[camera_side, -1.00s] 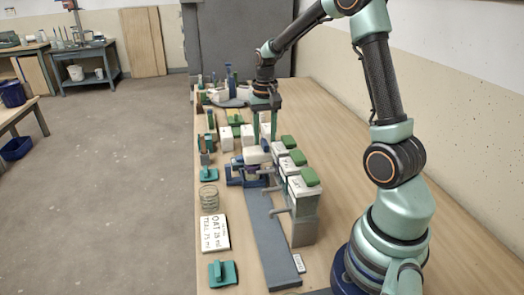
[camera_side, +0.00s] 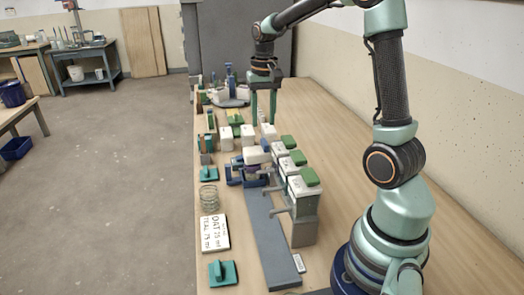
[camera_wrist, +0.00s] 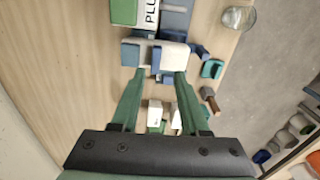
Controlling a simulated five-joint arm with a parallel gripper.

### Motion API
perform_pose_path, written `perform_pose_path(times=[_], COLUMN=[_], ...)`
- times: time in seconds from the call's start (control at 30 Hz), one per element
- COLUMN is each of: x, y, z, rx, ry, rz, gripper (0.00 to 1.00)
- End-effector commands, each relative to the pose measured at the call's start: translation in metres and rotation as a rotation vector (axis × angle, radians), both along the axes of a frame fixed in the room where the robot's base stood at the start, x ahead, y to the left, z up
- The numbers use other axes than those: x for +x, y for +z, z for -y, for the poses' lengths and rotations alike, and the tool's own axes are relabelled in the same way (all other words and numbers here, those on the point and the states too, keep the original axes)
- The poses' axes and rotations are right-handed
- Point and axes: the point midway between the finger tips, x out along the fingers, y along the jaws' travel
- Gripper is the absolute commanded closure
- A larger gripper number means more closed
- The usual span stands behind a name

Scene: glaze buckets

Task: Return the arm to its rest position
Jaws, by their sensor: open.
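My gripper (camera_side: 263,121) is open, its two green fingers pointing down over the row of white blocks on the bench. It also shows in the wrist view (camera_wrist: 160,76), with nothing held between the fingers. A white block (camera_side: 269,134) stands just below the fingertips in the side view. The arm reaches out over the bench, bent at the elbow.
A lettered card (camera_side: 214,233), a wire coil (camera_side: 208,197) and a teal tool (camera_side: 222,273) lie left. The bench's right side (camera_side: 330,130) is clear.

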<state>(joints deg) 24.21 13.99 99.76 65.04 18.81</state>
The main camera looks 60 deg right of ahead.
Motion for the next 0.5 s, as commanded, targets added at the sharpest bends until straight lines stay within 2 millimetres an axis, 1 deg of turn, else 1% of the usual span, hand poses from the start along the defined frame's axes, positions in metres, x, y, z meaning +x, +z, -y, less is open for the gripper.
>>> perform_pose_path(times=[0.03, 0.17, 0.3, 0.5], x=[-0.002, -0.011, -0.027, -0.056], y=[0.008, 0.029, 0.047, 0.059], z=[-0.01, -0.042, -0.079, -0.124], rx=[-0.01, -0.041, -0.075, -0.123], ry=[0.031, 0.147, 0.29, 0.487], rz=[0.021, 0.089, 0.17, 0.289], gripper=[0.55, 0.55, 0.55, 0.55])
